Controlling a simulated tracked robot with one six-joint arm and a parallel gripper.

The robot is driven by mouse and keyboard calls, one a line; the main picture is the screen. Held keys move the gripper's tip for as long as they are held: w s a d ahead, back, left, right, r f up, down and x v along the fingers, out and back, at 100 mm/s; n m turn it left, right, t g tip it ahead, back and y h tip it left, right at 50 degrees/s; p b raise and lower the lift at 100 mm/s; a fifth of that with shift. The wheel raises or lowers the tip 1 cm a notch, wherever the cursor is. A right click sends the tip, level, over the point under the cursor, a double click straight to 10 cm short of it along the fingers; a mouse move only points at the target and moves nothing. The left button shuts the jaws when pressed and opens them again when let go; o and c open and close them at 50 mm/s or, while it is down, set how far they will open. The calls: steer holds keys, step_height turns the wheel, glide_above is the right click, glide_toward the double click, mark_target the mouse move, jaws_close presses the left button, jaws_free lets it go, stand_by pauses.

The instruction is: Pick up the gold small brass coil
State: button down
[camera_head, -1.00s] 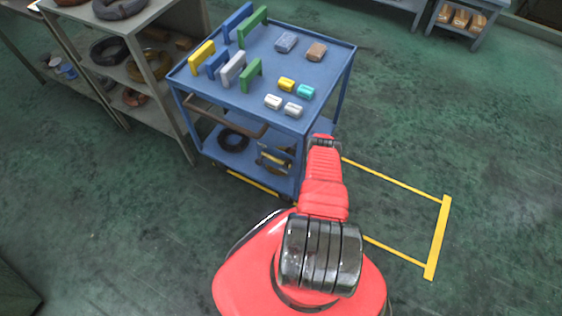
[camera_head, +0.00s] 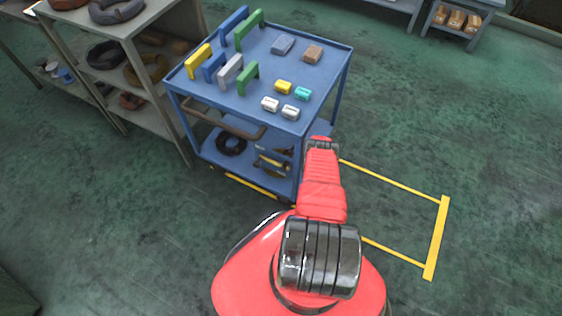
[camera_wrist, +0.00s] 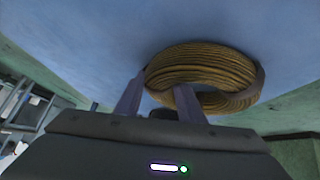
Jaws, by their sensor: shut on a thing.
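The gold small brass coil (camera_wrist: 215,65), a ring of wound wire, shows in the wrist view against the blue shelf surface (camera_wrist: 90,35). My gripper (camera_wrist: 160,84) is shut on its near-left side, one finger at the outside and one reaching into the ring's opening. I cannot tell whether the coil touches the shelf. In the head view my red arm reaches to the lower shelf of the blue cart (camera_head: 270,128). My fingers are hidden there, and a gold thing (camera_head: 270,163) shows only partly on that shelf.
A dark coil (camera_head: 232,143) lies on the same lower shelf. The cart's top holds several coloured handles and small blocks. Grey shelving (camera_head: 150,105) with coils stands close on the left. Open floor with yellow markings (camera_head: 437,240) lies on the right.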

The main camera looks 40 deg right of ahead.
steer(key=shift+r, duration=0.3)
steer(key=shift+r, duration=0.4)
steer(key=s, duration=0.4)
steer(key=shift+d+r, duration=0.15)
steer(key=shift+d, duration=0.15)
step_height(320, 180, up, 13)
steer(key=shift+r, duration=0.2)
